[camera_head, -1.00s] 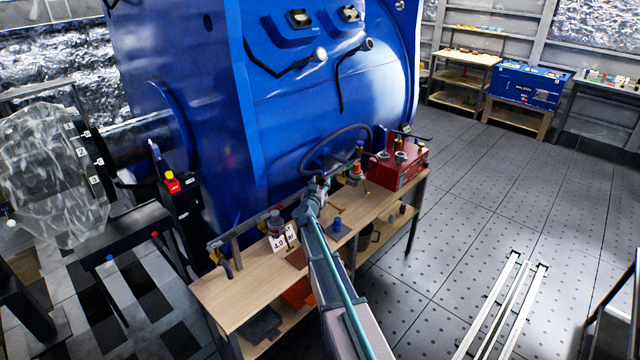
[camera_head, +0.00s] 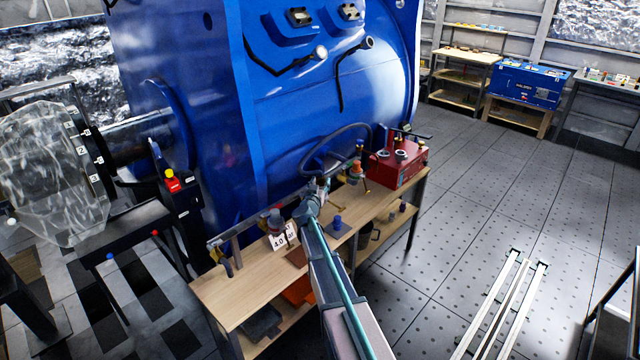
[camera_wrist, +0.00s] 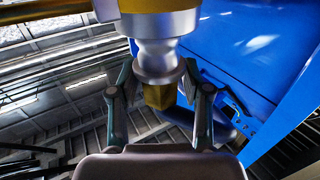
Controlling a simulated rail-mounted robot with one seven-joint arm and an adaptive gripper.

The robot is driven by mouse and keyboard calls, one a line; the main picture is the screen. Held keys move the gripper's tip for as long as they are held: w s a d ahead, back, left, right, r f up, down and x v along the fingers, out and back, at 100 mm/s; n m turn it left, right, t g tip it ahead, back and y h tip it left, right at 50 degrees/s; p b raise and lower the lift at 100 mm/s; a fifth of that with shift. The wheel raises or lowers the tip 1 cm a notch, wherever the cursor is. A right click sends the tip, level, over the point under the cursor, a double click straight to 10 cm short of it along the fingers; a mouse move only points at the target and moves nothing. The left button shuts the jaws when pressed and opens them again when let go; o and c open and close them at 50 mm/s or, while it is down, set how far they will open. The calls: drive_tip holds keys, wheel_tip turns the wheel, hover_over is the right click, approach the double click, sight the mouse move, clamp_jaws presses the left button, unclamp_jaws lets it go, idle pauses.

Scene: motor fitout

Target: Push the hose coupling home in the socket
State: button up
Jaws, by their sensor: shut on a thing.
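My gripper (camera_wrist: 160,98) has its two dark fingers on either side of a silver coupling (camera_wrist: 157,60) in the wrist view. The coupling has a narrow neck, a wider flange and a brass-coloured end between the fingers. A brass band crosses its wide silver body at the top edge of the picture. In the head view my gripper (camera_head: 320,183) is small above the bench, by the dark looped hose (camera_head: 308,155). I cannot make out the socket clearly, or tell how far the coupling sits in it.
The wooden bench (camera_head: 224,303) stands before the big blue motor housing (camera_head: 290,105). A red box (camera_head: 398,170) with round fittings is on its right end. A white numbered card (camera_head: 279,241) and a blue knob-like part (camera_head: 337,222) stand nearer.

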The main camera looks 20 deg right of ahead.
drive_tip(key=shift+f+b, duration=0.6)
drive_tip(key=shift+f, duration=0.9)
drive_tip(key=o, duration=1.2)
drive_tip(key=shift+o, duration=0.2)
drive_tip(key=v, duration=1.2)
